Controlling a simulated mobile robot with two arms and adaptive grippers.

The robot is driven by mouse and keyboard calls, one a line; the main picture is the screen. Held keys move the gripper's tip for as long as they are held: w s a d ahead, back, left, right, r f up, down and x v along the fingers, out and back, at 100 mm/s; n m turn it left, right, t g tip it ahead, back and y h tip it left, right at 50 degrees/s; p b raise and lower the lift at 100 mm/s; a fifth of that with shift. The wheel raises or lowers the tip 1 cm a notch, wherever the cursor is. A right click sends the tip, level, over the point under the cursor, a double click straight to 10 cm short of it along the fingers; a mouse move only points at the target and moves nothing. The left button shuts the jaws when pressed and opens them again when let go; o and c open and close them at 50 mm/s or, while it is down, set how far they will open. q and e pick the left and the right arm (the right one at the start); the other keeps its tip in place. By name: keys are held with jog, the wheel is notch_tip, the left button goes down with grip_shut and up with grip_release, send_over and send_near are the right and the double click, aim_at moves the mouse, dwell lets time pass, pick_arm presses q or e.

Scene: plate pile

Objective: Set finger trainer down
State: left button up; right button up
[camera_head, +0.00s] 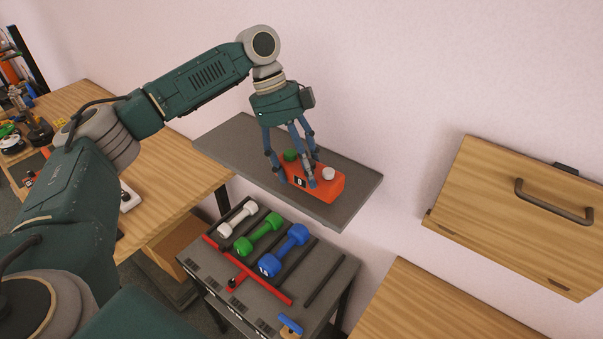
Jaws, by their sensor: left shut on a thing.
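The finger trainer looks to be the orange-red block (327,186) with a green knob and a white knob on top. It is at the grey wall shelf (232,144), over the shelf's right half. I cannot tell whether its underside touches the shelf. My left gripper (297,174) comes down from above with its blue fingers shut on the block. The fingers hide part of the block's left side and front. My right gripper is not in view.
Below the shelf a dark rack holds white (238,218), green (259,234) and blue (284,251) dumbbells. A wooden cabinet (500,190) with a dark handle is on the right wall. The shelf's left part is bare. Wooden tables stand left and lower right.

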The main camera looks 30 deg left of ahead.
aim_at(302, 179)
pick_arm(q)
notch_tip(302, 179, down, 2)
jog(key=shift+d+f+p, duration=0.1)
jog(key=shift+f+p, duration=0.05)
jog(key=shift+p, duration=0.2)
jog(key=shift+f, duration=0.2)
jog(key=shift+f, duration=0.2)
jog(key=o, duration=1.4)
jog(key=shift+r, duration=0.1)
